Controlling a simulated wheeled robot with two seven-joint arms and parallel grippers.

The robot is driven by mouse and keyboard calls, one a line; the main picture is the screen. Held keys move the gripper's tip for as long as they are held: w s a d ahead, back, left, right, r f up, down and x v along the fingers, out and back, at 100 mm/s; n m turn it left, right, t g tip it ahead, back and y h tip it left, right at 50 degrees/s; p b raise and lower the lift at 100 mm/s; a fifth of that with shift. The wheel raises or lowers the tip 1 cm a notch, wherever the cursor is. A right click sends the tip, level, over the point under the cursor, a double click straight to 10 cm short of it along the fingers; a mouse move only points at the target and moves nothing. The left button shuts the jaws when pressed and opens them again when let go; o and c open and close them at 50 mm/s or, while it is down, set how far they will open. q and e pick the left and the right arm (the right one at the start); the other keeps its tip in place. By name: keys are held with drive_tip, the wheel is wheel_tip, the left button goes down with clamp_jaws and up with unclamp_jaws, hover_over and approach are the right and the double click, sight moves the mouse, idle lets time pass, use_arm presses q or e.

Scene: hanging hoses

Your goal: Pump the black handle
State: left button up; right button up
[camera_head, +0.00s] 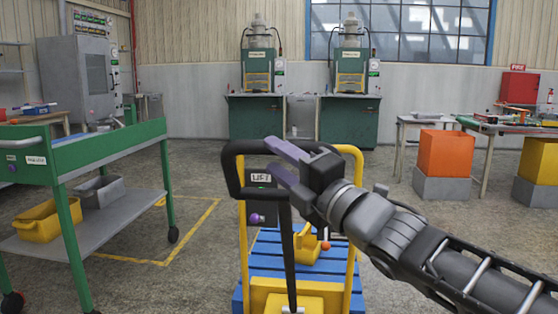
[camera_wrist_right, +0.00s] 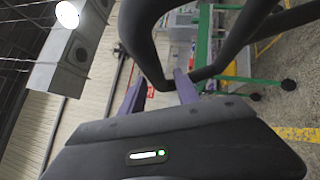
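My left gripper is not in view.
A green cart (camera_head: 85,155) with a yellow bin (camera_head: 48,222) stands at left. Two green presses stand at the back wall. An orange box (camera_head: 445,153) sits at right.

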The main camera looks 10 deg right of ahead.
drive_tip(key=shift+o, duration=0.7)
drive_tip(key=shift+s+d, duration=0.1)
drive_tip(key=shift+s, duration=0.05)
drive_tip(key=p+v, duration=0.1)
drive_tip(key=v, duration=0.6)
drive_tip(key=shift+s+f+p, duration=0.15)
drive_tip(key=shift+p, duration=0.15)
drive_tip(key=shift+d, duration=0.1)
